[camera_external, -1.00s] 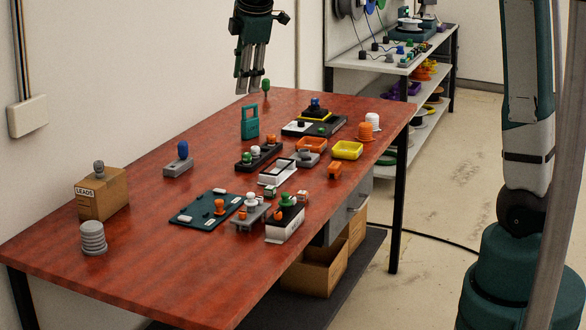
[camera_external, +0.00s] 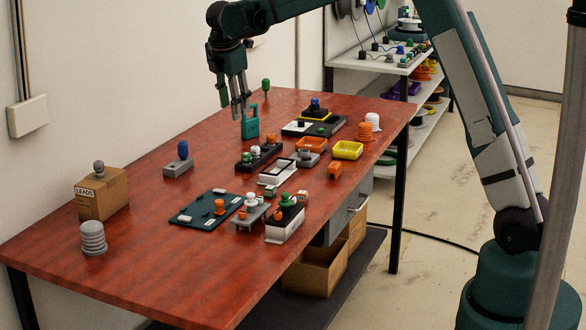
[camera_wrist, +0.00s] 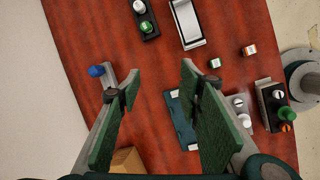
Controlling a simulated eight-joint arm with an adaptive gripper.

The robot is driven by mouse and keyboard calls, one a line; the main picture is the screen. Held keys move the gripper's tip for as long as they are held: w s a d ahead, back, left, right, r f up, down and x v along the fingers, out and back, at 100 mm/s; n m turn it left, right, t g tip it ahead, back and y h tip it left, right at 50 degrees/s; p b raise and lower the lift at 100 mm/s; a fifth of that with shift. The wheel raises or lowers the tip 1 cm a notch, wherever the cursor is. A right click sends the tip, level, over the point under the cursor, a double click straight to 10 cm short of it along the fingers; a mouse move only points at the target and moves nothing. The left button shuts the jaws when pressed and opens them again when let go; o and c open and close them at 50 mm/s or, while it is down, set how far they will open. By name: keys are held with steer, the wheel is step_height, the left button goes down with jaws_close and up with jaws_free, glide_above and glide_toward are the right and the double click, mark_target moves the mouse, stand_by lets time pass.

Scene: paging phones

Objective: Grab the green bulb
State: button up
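A green bulb (camera_external: 286,198) stands on a black-and-white box (camera_external: 285,226) near the table's front right. In the wrist view this green bulb (camera_wrist: 287,114) is at the right edge, outside my fingers. My gripper (camera_external: 240,113) is above the back left of the table. In the wrist view its fingers (camera_wrist: 158,88) are wide apart with nothing between them.
A teal padlock-like block (camera_external: 251,121) stands near my fingers in the outside view. A blue-topped grey block (camera_external: 181,160), a cardboard box (camera_external: 103,192) and a dark green board (camera_external: 207,207) lie left and front.

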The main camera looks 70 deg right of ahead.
mark_target(246, 154)
steer(key=w+d+f+n+b, duration=0.1)
steer(key=w+d+f, duration=0.1)
steer(key=d+f, duration=0.4)
steer(key=w+d+f+n+g+b, duration=0.1)
steer(key=w+d+f, duration=0.1)
steer(key=d+f, duration=0.4)
step_height(246, 154, down, 2)
steer(key=shift+w+d+n+g, duration=0.3)
steer(key=shift+w+d+n, duration=0.05)
steer(key=shift+d+n, duration=0.05)
steer(key=shift+h, duration=0.3)
steer(key=shift+b, duration=0.3)
steer(key=shift+x, duration=1.3)
steer(key=shift+b+x, duration=0.8)
steer(key=shift+x, duration=1.8)
steer(key=shift+a, duration=0.15)
steer(key=c, duration=0.9)
